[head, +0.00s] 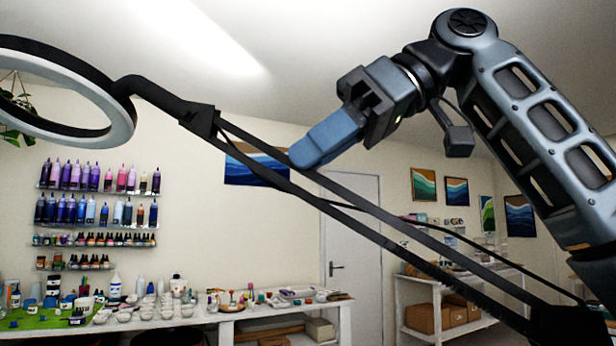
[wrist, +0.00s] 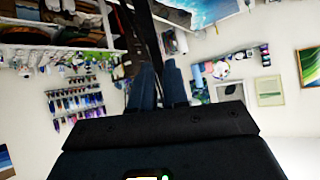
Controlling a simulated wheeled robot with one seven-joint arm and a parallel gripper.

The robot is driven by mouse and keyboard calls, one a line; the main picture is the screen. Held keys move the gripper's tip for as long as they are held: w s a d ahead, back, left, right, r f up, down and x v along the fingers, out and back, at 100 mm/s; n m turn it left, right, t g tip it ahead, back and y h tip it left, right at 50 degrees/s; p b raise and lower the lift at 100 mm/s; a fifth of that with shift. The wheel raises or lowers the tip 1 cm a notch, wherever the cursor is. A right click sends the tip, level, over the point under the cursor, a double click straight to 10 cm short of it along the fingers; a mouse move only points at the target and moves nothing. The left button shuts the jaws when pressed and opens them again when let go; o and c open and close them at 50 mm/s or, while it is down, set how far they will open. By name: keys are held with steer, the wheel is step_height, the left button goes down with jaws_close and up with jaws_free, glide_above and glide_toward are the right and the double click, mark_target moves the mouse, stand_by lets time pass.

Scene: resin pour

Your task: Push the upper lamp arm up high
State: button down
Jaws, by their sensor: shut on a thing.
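The upper lamp arm (head: 400,225) is a pair of thin dark parallel bars. It slopes from a dark joint at the lower right up to a bracket (head: 198,118) at the upper left. The ring lamp head (head: 122,125) hangs from that bracket by a short curved neck at the left. My gripper (head: 303,158) has blue fingers and reaches in from the upper right, shut on the upper bar near its middle. In the wrist view, the dark bar (wrist: 140,25) runs between my fingertips (wrist: 158,70). The exact contact is partly hidden by the fingers.
A white workbench (head: 270,322) with cups and bottles stands along the back wall, below shelves of paint bottles (head: 95,210). A white door (head: 355,215) and a shelf unit with boxes (head: 440,318) are farther right. Open air surrounds the lamp below the ceiling.

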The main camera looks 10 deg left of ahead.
steer(key=shift+d+r, duration=0.1)
stand_by(0.3)
steer(key=c, duration=1.1)
jaws_free()
steer(key=shift+b+v, duration=0.45)
steer(key=shift+v, duration=3.45)
steer(key=shift+s, duration=0.1)
